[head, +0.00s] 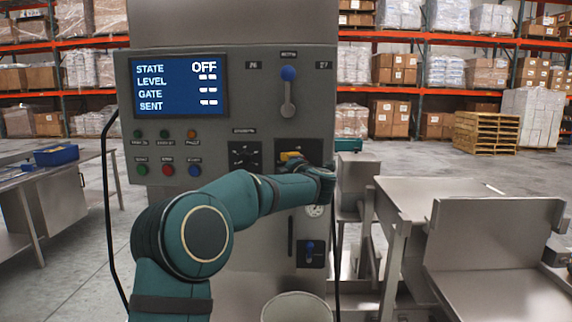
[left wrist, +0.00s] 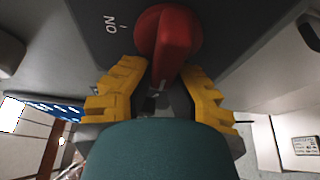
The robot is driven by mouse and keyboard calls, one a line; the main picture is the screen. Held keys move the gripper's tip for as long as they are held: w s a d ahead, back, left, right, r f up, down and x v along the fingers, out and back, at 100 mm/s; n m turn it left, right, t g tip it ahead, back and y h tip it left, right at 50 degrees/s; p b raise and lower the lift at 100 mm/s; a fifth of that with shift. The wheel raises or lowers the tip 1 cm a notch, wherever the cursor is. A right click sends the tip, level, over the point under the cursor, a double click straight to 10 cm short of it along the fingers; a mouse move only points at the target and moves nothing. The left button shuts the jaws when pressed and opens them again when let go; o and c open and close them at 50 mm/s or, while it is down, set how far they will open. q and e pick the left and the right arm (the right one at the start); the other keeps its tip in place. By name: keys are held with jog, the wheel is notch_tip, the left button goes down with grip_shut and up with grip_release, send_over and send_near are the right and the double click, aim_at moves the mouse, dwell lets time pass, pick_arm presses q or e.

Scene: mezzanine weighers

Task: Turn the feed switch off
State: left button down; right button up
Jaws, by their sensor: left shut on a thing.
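The feed switch is a red rotary knob (left wrist: 168,38) on a dark plate (left wrist: 90,20), seen in the left wrist view with an "ON" mark to its left. My left gripper (left wrist: 163,70) has its yellow fingers on either side of the knob's grip bar and is shut on it. In the head view my left gripper (head: 291,157) is at the panel's right middle and hides the knob. My right gripper is not in view.
Above the gripper is a blue-tipped lever (head: 288,92). A black dial (head: 244,155) and several coloured buttons (head: 167,170) are to the left. A small blue-knobbed switch (head: 310,248) is below. A pale bin (head: 297,307) and a metal table (head: 425,195) stand nearby.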

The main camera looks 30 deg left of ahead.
pick_arm(q)
jog(key=shift+w+d+r, duration=0.15)
jog(key=shift+w+d, duration=0.05)
jog(key=shift+d, duration=0.15)
jog(key=c, duration=1)
grip_release()
jog(key=shift+o, duration=0.5)
jog(key=shift+w+d+f, duration=0.2)
jog(key=shift+w, duration=0.2)
jog(key=shift+s+a, duration=0.2)
jog(key=shift+s+d, duration=0.1)
jog(key=shift+s, duration=0.1)
jog(key=v, duration=1.1)
jog(key=shift+d, duration=0.4)
